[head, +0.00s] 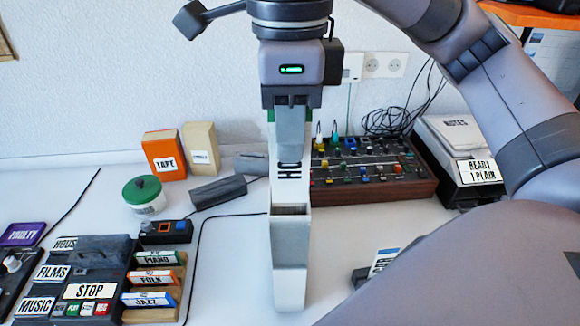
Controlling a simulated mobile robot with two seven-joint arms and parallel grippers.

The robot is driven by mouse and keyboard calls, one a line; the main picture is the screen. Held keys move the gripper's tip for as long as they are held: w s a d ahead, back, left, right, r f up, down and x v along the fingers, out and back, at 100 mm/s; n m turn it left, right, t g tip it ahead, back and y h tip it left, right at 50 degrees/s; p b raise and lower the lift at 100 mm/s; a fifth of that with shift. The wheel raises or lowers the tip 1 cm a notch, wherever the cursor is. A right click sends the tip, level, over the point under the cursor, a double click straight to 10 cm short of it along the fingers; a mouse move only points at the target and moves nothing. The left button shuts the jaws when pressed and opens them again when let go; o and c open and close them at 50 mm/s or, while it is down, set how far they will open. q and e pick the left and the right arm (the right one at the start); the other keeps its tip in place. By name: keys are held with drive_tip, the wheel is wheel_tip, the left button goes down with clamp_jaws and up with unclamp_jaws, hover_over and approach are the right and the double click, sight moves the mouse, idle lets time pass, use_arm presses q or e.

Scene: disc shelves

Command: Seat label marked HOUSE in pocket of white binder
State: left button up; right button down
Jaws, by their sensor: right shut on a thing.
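My right gripper (290,130) is at the upper middle, pointing down. It is shut on the top of a white label (290,185) with a green upper edge. The label's lettering runs vertically, and only "HO" shows below the finger; the rest is hidden. Directly below stands the white binder (290,265), upright, with a pocket opening near its top. The label's lower end is at this opening; I cannot tell whether it is inside or just behind it. My left gripper is not in view.
A mixer (365,172) is close behind on the right. A scale (460,165) is at the far right. A TAPE box (165,155), a green-lidded tin (144,195) and grey blocks (218,190) stand left. A labelled black unit (85,255) fills the lower left.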

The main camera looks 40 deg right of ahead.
sight(290, 173)
drive_tip(key=shift+f+b, duration=0.3)
drive_tip(key=shift+f, duration=1.9)
drive_tip(key=shift+f, duration=0.1)
drive_tip(key=shift+f+b, duration=0.45)
drive_tip(key=shift+b, duration=0.2)
drive_tip(key=c, duration=1.3)
unclamp_jaws()
